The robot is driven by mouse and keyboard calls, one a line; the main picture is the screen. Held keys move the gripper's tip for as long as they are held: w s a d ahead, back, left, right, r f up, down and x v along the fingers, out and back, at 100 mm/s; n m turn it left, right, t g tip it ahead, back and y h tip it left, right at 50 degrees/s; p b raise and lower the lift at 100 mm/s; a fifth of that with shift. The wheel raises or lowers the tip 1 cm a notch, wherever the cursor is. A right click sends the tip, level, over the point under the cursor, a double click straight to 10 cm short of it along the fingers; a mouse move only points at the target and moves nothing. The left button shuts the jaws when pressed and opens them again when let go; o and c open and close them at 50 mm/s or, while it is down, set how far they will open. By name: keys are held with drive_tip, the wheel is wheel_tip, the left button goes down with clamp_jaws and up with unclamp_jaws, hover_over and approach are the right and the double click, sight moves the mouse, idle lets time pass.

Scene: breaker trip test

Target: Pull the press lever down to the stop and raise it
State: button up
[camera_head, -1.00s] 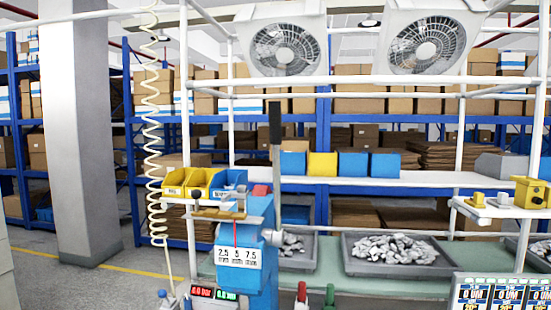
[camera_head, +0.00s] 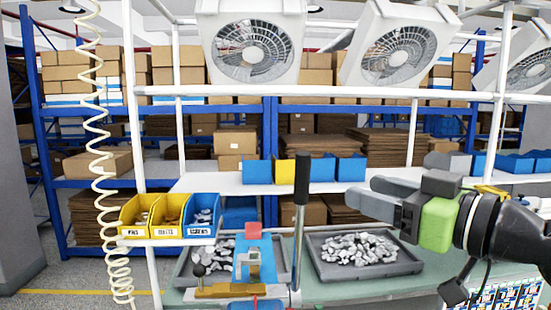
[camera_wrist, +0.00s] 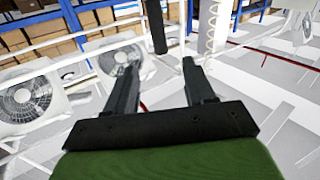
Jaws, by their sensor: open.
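The press lever (camera_head: 301,180) stands upright, a grey rod with a long black grip, beside the blue press (camera_head: 255,262) on the bench. My gripper (camera_head: 364,194) is open and empty, to the right of the lever with its fingers pointing left toward it. In the head view there is a gap between the fingertips and the black grip. In the wrist view the open gripper (camera_wrist: 158,65) shows both fingers spread. The black grip of the lever (camera_wrist: 155,25) appears beyond the tips, in line with the space between them.
Yellow and blue bins (camera_head: 167,215) stand left of the press. Grey trays (camera_head: 365,268) of metal parts lie on the green bench. A white shelf (camera_head: 222,182) with small bins runs behind. Fans (camera_head: 252,48) hang above, and a coiled hose (camera_head: 98,150) hangs at left.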

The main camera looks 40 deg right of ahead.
sight(308, 173)
drive_tip(key=w+p, duration=0.1)
drive_tip(key=w, duration=0.3)
drive_tip(key=w+p, duration=0.1)
drive_tip(key=w, duration=0.4)
drive_tip(key=w+p, duration=0.1)
drive_tip(key=w, duration=0.4)
drive_tip(key=shift+d, duration=0.25)
drive_tip(key=shift+w+f, duration=0.2)
drive_tip(key=shift+w, duration=0.3)
drive_tip(key=shift+s, duration=0.15)
drive_tip(key=shift+c, duration=1.2)
clamp_jaws()
